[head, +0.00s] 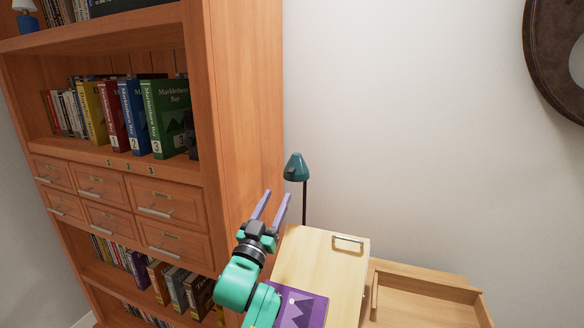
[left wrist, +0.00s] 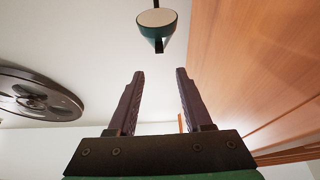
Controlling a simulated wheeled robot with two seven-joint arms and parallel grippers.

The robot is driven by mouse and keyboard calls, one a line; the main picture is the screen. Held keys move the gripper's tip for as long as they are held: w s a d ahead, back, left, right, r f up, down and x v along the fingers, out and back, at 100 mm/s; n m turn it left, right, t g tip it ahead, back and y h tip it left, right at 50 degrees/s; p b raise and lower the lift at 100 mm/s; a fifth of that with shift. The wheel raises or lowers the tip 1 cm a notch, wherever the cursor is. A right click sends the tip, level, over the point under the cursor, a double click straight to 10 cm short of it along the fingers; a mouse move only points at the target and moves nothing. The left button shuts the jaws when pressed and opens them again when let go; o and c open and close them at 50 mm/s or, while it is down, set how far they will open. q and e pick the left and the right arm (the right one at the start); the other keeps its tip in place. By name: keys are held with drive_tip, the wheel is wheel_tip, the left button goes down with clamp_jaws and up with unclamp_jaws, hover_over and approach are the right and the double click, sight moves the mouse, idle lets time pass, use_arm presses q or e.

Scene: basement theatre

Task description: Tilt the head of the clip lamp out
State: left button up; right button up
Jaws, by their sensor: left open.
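The clip lamp has a dark teal, cone-shaped head (head: 296,168) on a thin dark stem (head: 304,205), behind a light wooden box-like piece in the head view. In the left wrist view the lamp head (left wrist: 157,30) is at the top centre, its pale round underside showing, beyond the fingertips. My left gripper (head: 276,194) is open and empty, below and to the left of the lamp head in the head view. It also shows in the left wrist view (left wrist: 159,75), with the fingers spread and apart from the lamp. The lamp's clip is hidden. My right gripper is not in view.
A wooden bookcase (head: 243,110) with books and small drawers stands close on the left. The light wooden piece (head: 345,275) has a metal handle, and a purple book (head: 300,308) lies near my arm. An open wooden tray (head: 420,295) is at right. A film reel (head: 545,50) hangs on the wall.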

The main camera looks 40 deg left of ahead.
sight(291, 171)
use_arm(q)
drive_tip(key=x, duration=0.5)
drive_tip(key=shift+w+a+f+p, duration=0.1)
drive_tip(key=shift+w+p, duration=0.2)
drive_tip(key=shift+p, duration=0.05)
drive_tip(key=x, duration=0.5)
drive_tip(key=shift+w+f+p, duration=0.1)
drive_tip(key=shift+w+p, duration=0.05)
drive_tip(key=shift+p, duration=0.15)
drive_tip(key=shift+w+a, duration=0.2)
drive_tip(key=shift+w, duration=0.15)
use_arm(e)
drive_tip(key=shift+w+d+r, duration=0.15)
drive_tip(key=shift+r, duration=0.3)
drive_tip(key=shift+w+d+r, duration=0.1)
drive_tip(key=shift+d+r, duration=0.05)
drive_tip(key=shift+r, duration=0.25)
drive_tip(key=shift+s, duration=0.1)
use_arm(q)
clamp_jaws()
drive_tip(key=shift+s, duration=0.15)
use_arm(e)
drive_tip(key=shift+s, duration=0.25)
